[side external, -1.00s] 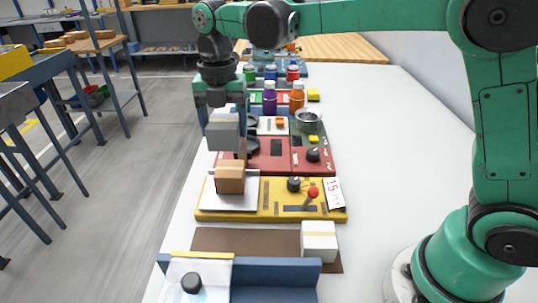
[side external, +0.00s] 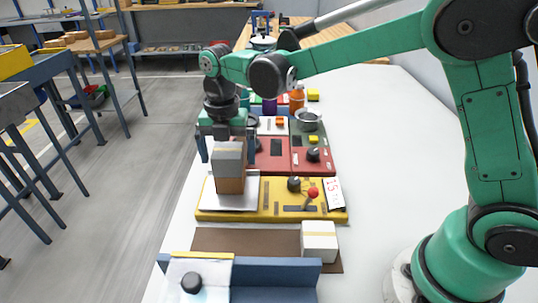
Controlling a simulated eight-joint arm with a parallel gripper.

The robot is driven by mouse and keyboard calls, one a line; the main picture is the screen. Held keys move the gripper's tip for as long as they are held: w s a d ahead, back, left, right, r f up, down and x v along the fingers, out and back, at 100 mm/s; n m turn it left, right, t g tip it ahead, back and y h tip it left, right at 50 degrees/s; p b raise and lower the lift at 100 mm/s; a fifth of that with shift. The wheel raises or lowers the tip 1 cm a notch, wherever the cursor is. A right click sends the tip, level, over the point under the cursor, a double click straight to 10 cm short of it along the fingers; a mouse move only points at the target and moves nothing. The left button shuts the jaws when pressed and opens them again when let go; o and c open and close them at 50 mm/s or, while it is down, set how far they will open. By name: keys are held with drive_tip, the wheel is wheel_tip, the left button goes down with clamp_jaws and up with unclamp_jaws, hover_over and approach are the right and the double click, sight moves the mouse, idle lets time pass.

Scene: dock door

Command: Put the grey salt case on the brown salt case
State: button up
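The grey salt case (side external: 229,156) stands upright on the brown salt case (side external: 230,185), roughly lined up with it, and the two seem to touch. The brown case stands on a pale plate (side external: 214,198) at the left of the yellow panel. My gripper (side external: 228,148) points down at the grey case. Its fingers appear spread, one to the left and one to the right of the case, with a gap at the sides. The far faces of both cases are hidden.
The yellow panel (side external: 272,212) carries a black knob (side external: 294,184) and a red-topped lever (side external: 313,193). A red panel (side external: 272,160) lies behind it. A white box (side external: 319,241) stands on a brown mat (side external: 255,240) in front, behind a blue rail (side external: 278,268). The white table's right side is clear.

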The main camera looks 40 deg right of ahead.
sight(227, 149)
wheel_tip(227, 149, up, 12)
drive_tip(key=s+d+f+m+t, duration=0.3)
drive_tip(key=s+m, duration=0.3)
drive_tip(key=m, duration=0.7)
drive_tip(key=s+d+f+m+t, duration=0.4)
drive_tip(key=s+d+m, duration=0.1)
drive_tip(key=m, duration=0.9)
drive_tip(key=shift+s+f, duration=0.25)
drive_tip(key=shift+s, duration=0.4)
